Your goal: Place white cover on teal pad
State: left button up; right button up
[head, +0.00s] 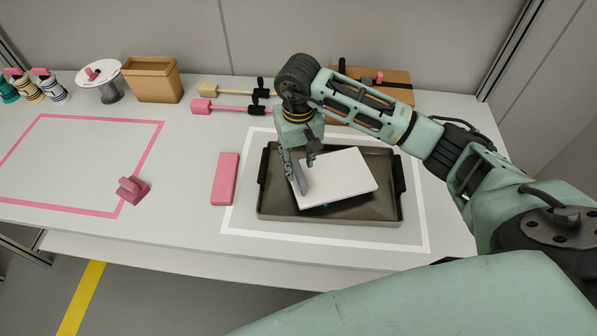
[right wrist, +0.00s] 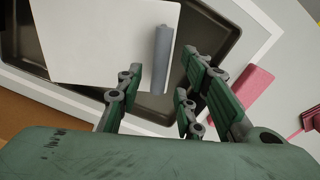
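The white cover (head: 345,178) is a flat white panel with a grey bar (head: 299,178) along its left edge. It lies tilted in the dark tray (head: 330,215). A small bit of teal (head: 325,205) shows under the cover's front edge, probably the teal pad; the rest is hidden. My right gripper (head: 299,163) is over the cover's left edge, at the grey bar. In the right wrist view its fingers are spread apart, with the grey bar (right wrist: 161,60) beyond the gap between them and nothing gripped. My left gripper is not in view.
A pink stamp-like piece (head: 132,189) sits at the pink outline's corner. Pink and tan handled tools, a brown box (head: 153,79), a spool and several jars stand along the back. The pink outlined area is mostly clear.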

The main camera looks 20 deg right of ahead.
notch_tip(320, 180, up, 7)
jog(key=b, duration=0.1)
jog(key=shift+f, duration=0.2)
dwell(0.4)
